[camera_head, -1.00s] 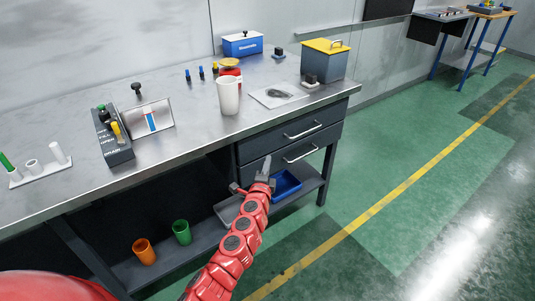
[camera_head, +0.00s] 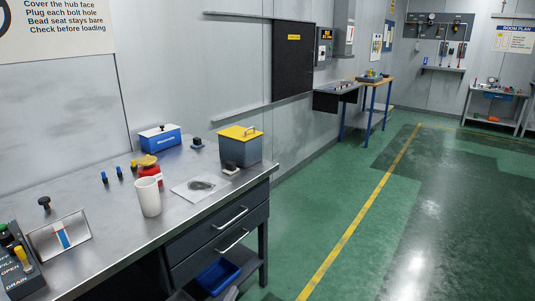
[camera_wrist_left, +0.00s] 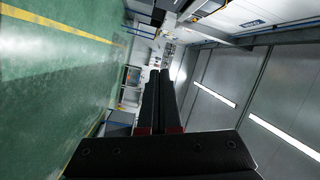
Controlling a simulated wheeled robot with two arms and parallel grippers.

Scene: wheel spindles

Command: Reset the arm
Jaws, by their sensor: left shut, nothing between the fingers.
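My left gripper (camera_wrist_left: 158,74) shows in the left wrist view as two long dark fingers side by side, shut, with nothing held. The rest of the left arm is out of that frame. My right gripper is in neither view.
On the bench stand a white cup (camera_head: 148,198), a blue box (camera_head: 160,138), a yellow-lidded grey box (camera_head: 240,148) and a control box (camera_head: 18,268). Two drawers (camera_head: 225,228) face the room. The green floor (camera_head: 345,205) to the right is clear.

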